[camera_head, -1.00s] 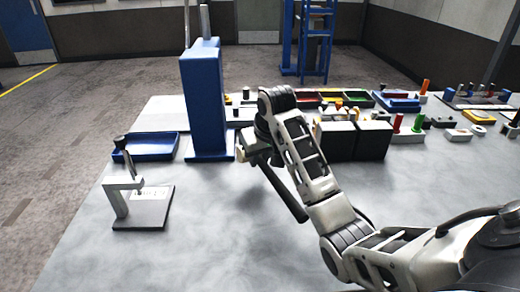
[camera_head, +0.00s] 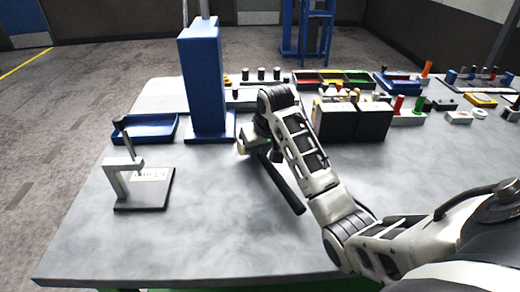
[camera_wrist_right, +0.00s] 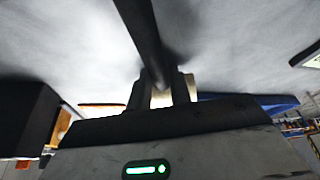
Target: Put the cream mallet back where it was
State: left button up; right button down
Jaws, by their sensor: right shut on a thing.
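The cream mallet shows in the head view as a small cream head (camera_head: 241,147) and a long dark handle (camera_head: 282,183) slanting down to the right above the grey table. My right gripper (camera_head: 257,142) is shut on the mallet, just right of the blue column's base. In the right wrist view, the handle (camera_wrist_right: 142,32) runs up from between the fingers (camera_wrist_right: 160,90), and a cream patch (camera_wrist_right: 160,98) shows between them. The fingers partly hide the head. My left gripper is not in view.
A blue column (camera_head: 204,80) stands behind the gripper. A blue tray (camera_head: 147,129) and a small press-like stand (camera_head: 143,188) are to its left. Black boxes (camera_head: 352,121) stand to the right. The table's front middle (camera_head: 190,240) is clear.

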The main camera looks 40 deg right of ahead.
aim_at(270, 166)
jog(key=shift+f, duration=0.4)
jog(key=c, duration=1.3)
grip_release()
jog(key=shift+o, duration=0.6)
jog(key=shift+f, duration=0.15)
jog(key=v, duration=1.6)
jog(key=shift+a, duration=0.1)
